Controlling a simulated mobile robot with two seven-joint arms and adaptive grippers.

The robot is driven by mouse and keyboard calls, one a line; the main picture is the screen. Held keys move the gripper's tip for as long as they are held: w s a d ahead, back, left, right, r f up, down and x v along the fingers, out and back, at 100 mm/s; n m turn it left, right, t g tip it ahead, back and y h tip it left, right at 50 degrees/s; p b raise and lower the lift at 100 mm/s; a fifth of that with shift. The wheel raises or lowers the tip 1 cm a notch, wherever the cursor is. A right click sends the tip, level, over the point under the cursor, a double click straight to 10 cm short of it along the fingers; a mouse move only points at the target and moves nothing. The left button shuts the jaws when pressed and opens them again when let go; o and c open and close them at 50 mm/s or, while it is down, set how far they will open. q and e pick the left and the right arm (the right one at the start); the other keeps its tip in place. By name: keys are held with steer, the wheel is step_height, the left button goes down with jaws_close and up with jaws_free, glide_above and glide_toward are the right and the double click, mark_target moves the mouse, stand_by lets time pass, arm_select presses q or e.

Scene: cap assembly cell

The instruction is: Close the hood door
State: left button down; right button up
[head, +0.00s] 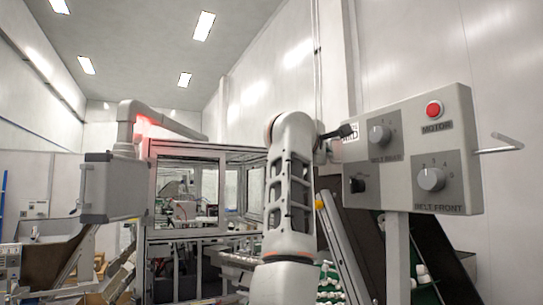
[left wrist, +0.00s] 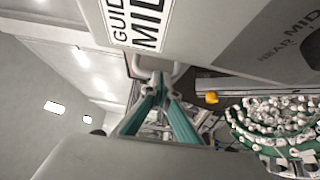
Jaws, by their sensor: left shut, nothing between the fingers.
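A framed enclosure (head: 188,149) with clear panels and metal posts stands at the centre left in the head view. Which of its panels is the hood door, and whether that is open or shut, I cannot tell. My left gripper (head: 338,133) is beside the left edge of the grey control panel (head: 405,155), apart from the enclosure. In the left wrist view my left gripper (left wrist: 160,84) has its teal fingers together, with nothing between them. A pale bent bar (left wrist: 155,66) shows beyond the fingertips; contact is unclear. My right gripper is out of view.
The control panel carries knobs and a red button (head: 433,109). A bent rod (head: 500,146) sticks out at its right. A grey box (head: 113,188) on an arm hangs at the left. Green belts with white caps (left wrist: 275,120) lie below at the right in the left wrist view.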

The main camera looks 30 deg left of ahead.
arm_select(q)
step_height(320, 180, up, 10)
stand_by(0.6)
steer(key=shift+f, duration=0.1)
